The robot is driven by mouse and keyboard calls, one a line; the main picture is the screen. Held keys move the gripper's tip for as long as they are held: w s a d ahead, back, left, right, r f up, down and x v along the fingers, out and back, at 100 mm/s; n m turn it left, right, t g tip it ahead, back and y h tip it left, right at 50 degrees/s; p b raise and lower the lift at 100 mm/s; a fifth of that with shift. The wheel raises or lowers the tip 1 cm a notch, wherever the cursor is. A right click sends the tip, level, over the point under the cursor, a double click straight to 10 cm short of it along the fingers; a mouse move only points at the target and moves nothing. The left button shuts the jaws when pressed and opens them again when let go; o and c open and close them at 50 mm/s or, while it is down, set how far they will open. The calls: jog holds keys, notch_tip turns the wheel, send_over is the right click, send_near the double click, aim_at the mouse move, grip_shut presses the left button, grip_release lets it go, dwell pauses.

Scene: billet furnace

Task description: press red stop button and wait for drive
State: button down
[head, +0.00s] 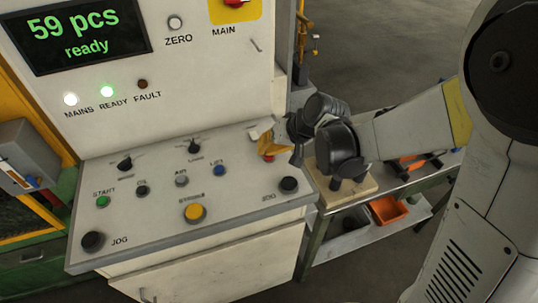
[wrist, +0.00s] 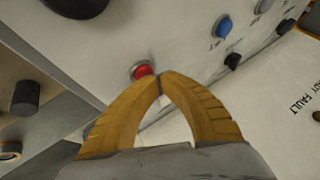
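The red stop button (wrist: 143,70) sits on the sloped grey control panel (head: 235,222). In the head view only a bit of its red (head: 268,158) shows below my gripper (head: 268,147), at the panel's upper right. In the wrist view the yellow fingers of my gripper (wrist: 160,78) meet at their tips with nothing between them. The tips appear just beside the red button, and I cannot tell whether they touch it. The display (head: 75,32) reads "59 pcs ready".
The panel also carries a green START button (head: 102,201), a yellow button (head: 194,211), a blue button (head: 219,170) and black knobs. A bench with a wooden block (head: 345,190) and an orange bin (head: 388,209) stands right of the panel. Open floor lies behind.

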aim_at(265, 155)
dwell(0.4)
jog(key=shift+r+p, duration=0.6)
jog(key=shift+r, duration=0.2)
notch_tip(265, 155, up, 5)
jog(key=p, duration=0.4)
dwell(0.7)
jog(key=s+d+r+t+h+b, duration=0.1)
jog(key=s+d+r+h, duration=0.2)
jog(key=s+d, duration=0.5)
jog(key=s+d+r+m+t+h+b, duration=0.1)
jog(key=s+d+r+h+b, duration=0.1)
jog(key=s+d, duration=0.6)
jog(key=shift+s+d+r+m+t+h, duration=0.35)
jog(key=shift+s+r+h, duration=0.2)
jog(key=shift+s, duration=0.6)
jog(key=shift+a, duration=0.15)
